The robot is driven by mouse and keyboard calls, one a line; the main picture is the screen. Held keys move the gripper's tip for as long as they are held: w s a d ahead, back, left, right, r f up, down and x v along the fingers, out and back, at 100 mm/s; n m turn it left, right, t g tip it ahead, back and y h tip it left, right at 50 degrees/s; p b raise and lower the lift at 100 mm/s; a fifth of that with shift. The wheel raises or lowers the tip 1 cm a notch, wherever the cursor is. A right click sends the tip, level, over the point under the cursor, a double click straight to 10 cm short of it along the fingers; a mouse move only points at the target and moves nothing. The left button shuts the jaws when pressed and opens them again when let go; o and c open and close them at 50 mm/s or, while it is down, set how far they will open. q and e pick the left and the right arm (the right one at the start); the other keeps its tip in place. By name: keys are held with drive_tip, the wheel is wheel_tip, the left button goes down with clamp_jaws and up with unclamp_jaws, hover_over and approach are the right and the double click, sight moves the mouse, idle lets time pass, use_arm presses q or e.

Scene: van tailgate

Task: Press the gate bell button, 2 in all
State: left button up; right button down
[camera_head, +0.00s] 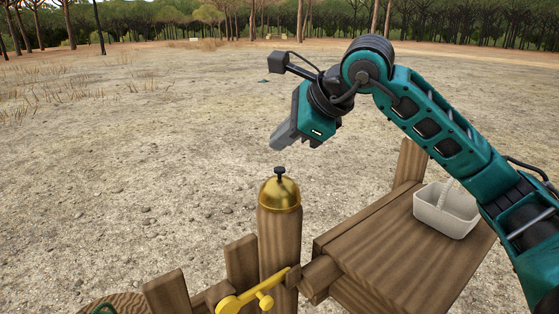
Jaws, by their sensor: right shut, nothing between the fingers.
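The gate bell is a brass dome (280,195) on top of a round wooden post (280,238). Its black button (280,172) stands up from the top of the dome. My right gripper (279,142) is shut and empty, pointing down and to the left. Its fingertips appear just above the button, with a small gap in the picture; the depth between them is hard to judge. My left gripper is not in view.
A wooden table or bench (385,252) stands right of the post, carrying a cream basket (446,210). A yellow latch (247,297) sits on the wooden fence in front. Open sandy ground (130,160) lies behind and left.

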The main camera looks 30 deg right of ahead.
sight(282, 171)
drive_tip(key=shift+r+p, duration=1.05)
drive_tip(key=shift+r, duration=0.55)
drive_tip(key=shift+f, duration=0.1)
idle(1.2)
